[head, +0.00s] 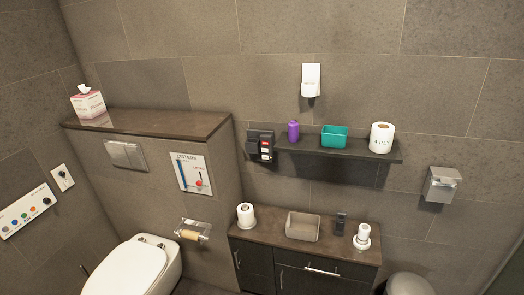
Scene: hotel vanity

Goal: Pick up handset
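No handset shows clearly enough to be named with certainty. A dark, boxy unit (260,145) with red and white marks is at the left end of the wall shelf; it may be a telephone, but its parts are too small to tell apart. A small dark upright object (340,224) stands on the vanity top, right of the basin; I cannot tell what it is. My gripper is not in view.
The wall shelf (395,154) holds a purple bottle (293,131), a teal box (334,136) and a paper roll (382,137). Below, the vanity holds a square basin (302,226), a roll (246,214) and a white item (362,238). A toilet (132,270) stands left.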

